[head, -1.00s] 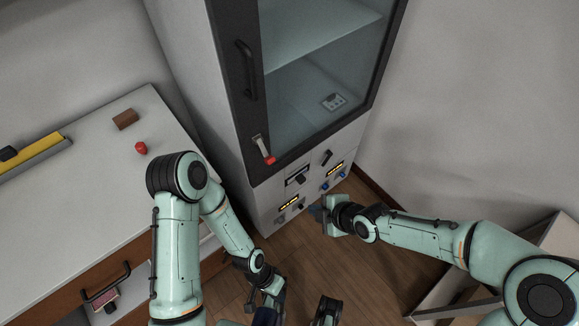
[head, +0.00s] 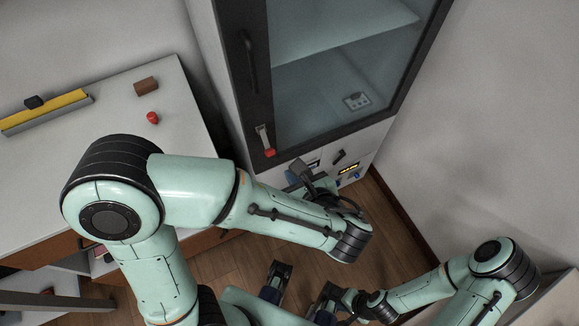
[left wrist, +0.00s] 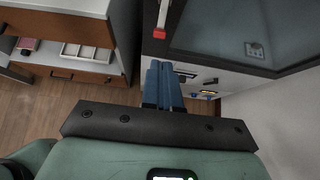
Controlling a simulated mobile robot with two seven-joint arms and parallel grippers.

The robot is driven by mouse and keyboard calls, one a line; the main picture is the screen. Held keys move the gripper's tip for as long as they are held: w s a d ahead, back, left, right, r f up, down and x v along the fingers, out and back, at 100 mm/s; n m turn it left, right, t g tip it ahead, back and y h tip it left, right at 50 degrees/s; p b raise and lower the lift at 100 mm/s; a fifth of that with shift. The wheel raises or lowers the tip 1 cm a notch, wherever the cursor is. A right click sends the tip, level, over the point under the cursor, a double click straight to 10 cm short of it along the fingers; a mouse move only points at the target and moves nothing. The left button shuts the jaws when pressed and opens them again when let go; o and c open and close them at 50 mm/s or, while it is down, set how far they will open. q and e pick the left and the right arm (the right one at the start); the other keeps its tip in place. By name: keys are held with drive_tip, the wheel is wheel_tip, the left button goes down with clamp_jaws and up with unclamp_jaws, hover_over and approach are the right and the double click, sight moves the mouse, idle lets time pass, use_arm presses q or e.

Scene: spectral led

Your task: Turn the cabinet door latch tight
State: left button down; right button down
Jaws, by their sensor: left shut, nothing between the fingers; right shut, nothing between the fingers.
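The cabinet (head: 232,95) has a dark-framed glass door (head: 345,70). The latch (head: 263,137) is a pale lever with a red tip, low on the door's left frame. It hangs nearly upright, leaning slightly; the left wrist view shows its lower part (left wrist: 162,16). My left gripper (head: 292,178) is just below and right of the latch in the head view. Its blue fingers (left wrist: 160,72) are shut and empty, pointing toward the cabinet below the red tip, apparently apart from it. My right gripper (head: 328,312) is low, away from the cabinet, shut, partly hidden.
A worktop (head: 90,95) on the left carries a brown block (head: 147,86), a red piece (head: 152,118) and a yellow-grey bar (head: 45,112). A dark door handle (head: 249,62) is above the latch. Small knobs and lit panels (head: 348,169) are below the door.

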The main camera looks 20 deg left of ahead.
sight(272, 155)
use_arm(q)
drive_tip(key=b+x, duration=0.1)
drive_tip(key=x, duration=1.2)
drive_tip(key=shift+s+b, duration=0.1)
drive_tip(key=shift+b, duration=0.2)
use_arm(e)
drive_tip(key=shift+w+f, duration=0.35)
drive_tip(key=shift+f, duration=0.25)
use_arm(q)
drive_tip(key=shift+f, duration=0.2)
use_arm(e)
drive_tip(key=shift+f, duration=0.2)
